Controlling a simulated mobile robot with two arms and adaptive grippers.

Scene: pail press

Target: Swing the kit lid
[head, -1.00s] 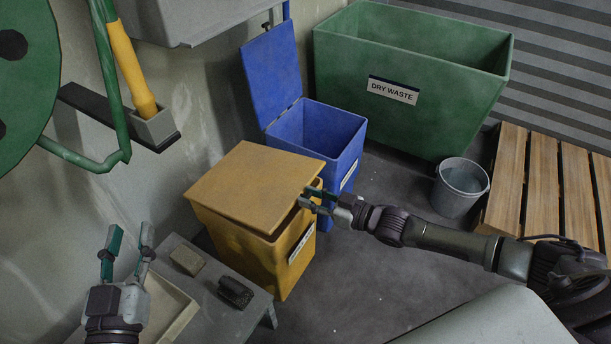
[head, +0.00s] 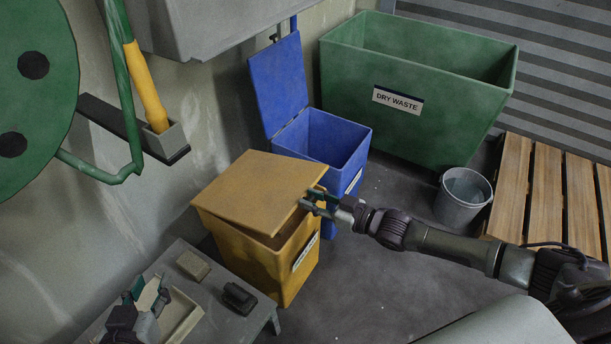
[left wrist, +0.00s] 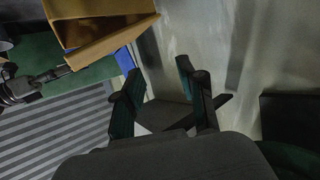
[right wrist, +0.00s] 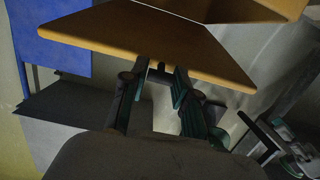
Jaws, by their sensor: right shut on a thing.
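The yellow kit lid (head: 262,190) sits on the yellow bin (head: 268,266), tilted, its near right side raised with a dark gap beneath. My right gripper (head: 314,202) is shut on the lid's right edge; in the right wrist view the lid (right wrist: 160,45) reaches the fingertips of that gripper (right wrist: 158,75). My left gripper (head: 150,288) is low at the left over the small grey table, its fingers apart. In the left wrist view the left gripper (left wrist: 157,82) looks open and empty, with the yellow bin (left wrist: 98,30) beyond it.
The small grey table (head: 222,318) holds a shallow tray (head: 184,328), a tan block (head: 193,266) and a dark block (head: 239,297). A blue bin (head: 335,137) with raised lid, a green dry waste bin (head: 420,125), a bucket (head: 462,202) and a wooden pallet (head: 545,185) stand behind.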

